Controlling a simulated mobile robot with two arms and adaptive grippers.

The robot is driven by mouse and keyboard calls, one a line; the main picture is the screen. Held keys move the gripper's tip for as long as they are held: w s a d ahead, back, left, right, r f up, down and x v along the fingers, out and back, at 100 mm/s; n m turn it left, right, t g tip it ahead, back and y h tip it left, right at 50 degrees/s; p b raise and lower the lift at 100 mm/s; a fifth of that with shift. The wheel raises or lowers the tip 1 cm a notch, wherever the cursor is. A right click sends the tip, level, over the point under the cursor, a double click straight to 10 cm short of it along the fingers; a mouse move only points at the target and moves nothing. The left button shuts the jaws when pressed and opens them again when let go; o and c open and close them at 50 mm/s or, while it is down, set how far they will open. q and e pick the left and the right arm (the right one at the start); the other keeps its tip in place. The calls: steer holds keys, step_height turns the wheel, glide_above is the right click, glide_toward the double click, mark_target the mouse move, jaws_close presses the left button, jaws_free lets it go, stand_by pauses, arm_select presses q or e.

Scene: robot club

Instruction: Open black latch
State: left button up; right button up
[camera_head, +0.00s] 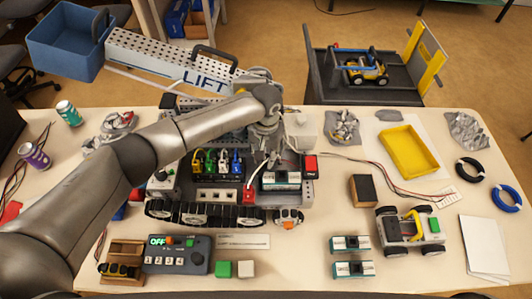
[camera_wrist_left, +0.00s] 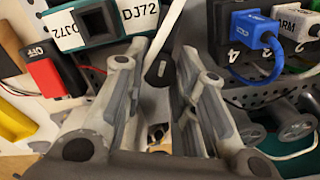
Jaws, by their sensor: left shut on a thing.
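My left gripper (camera_head: 268,150) reaches down over the tracked robot on the table, beside the teal-and-white battery block labelled DJ72 (camera_head: 281,180). In the left wrist view, the two fingers of my left gripper (camera_wrist_left: 158,65) stand on either side of a small dark tab (camera_wrist_left: 158,72), likely the black latch, by a white strip. The fingers are shut on it, though the contact is partly hidden. The battery (camera_wrist_left: 105,22) lies just beyond the left finger. In the head view the arm and gripper hide the latch. My right gripper is not in view.
A red OFF switch (camera_wrist_left: 52,76) and a plug block with a blue plug (camera_wrist_left: 250,28) flank the fingers. A LIFT-marked beam (camera_head: 180,68) stands behind the robot. A control box (camera_head: 178,254), spare batteries (camera_head: 350,244) and a yellow tray (camera_head: 408,150) lie around.

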arm_select(q)
steer(key=m, duration=0.6)
steer(key=shift+m, duration=0.3)
steer(key=m, duration=0.3)
steer(key=shift+r+m, duration=0.1)
steer(key=shift+m, duration=1.7)
steer(key=shift+w, duration=0.1)
steer(key=o, duration=1.1)
steer(key=shift+c, duration=0.2)
steer(key=shift+r, duration=0.15)
step_height(320, 180, up, 12)
steer(key=shift+f, duration=0.25)
